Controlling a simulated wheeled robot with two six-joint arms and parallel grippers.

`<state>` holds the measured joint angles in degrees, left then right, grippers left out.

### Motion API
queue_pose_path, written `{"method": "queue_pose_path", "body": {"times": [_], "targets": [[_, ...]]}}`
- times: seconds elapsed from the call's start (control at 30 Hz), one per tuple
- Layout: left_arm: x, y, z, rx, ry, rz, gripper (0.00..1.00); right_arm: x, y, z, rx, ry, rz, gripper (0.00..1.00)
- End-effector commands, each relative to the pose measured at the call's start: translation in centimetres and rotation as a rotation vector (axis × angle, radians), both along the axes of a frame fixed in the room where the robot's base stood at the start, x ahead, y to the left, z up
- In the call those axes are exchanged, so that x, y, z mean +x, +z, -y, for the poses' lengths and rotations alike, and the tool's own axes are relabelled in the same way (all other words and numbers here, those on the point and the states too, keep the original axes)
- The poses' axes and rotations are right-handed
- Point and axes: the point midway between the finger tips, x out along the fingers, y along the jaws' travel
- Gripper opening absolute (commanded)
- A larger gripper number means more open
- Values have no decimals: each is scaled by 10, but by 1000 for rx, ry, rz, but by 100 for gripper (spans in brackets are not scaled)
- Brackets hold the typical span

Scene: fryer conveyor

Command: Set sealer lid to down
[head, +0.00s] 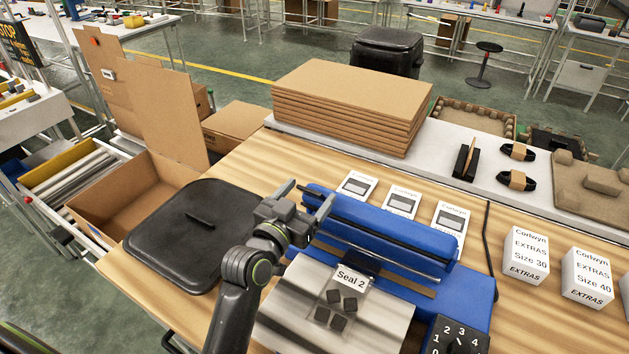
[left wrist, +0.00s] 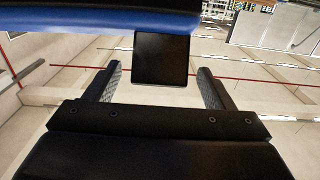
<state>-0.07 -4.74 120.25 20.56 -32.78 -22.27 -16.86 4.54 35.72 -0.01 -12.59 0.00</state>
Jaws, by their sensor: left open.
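The sealer (head: 468,297) is a blue machine on the wooden table, with its long blue lid (head: 385,236) raised above the sealing bed. A dark tab (head: 361,262) shows at the lid's front edge. A clear bag labelled "Seal 2" (head: 340,300), with several dark pieces, lies on the silvery front plate. My left gripper (head: 305,198) is open and empty near the lid's left end. In the left wrist view, a dark square tab (left wrist: 162,60) hangs below a blue edge (left wrist: 90,24), in line with the gap between the open fingers (left wrist: 158,88). Contact is not visible.
A black tray-like lid (head: 185,235) lies left of my arm, beside an open cardboard box (head: 120,195). A cardboard stack (head: 350,100) stands behind the sealer. White cards (head: 401,202) and white boxes (head: 525,255) stand behind and to the right. A numbered dial (head: 458,338) is at front right.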

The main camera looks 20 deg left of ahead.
Motion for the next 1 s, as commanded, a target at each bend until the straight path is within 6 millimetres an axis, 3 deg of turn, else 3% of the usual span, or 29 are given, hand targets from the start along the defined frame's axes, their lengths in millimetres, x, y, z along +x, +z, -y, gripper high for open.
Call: {"method": "queue_pose_path", "body": {"times": [0.23, 0.63, 1.0], "targets": [[27, 1, 5, 0, 0, -1, 76, -2, 7, 0, 0, 0, -3, 55], [33, 0, 6, 0, 1, 0, 76, -8, 7, 0, 0, -2, -11, 55], [33, 0, 6, 1, 1, 0, 28, -8, 7, 0, 0, -2, -11, 55]]}}
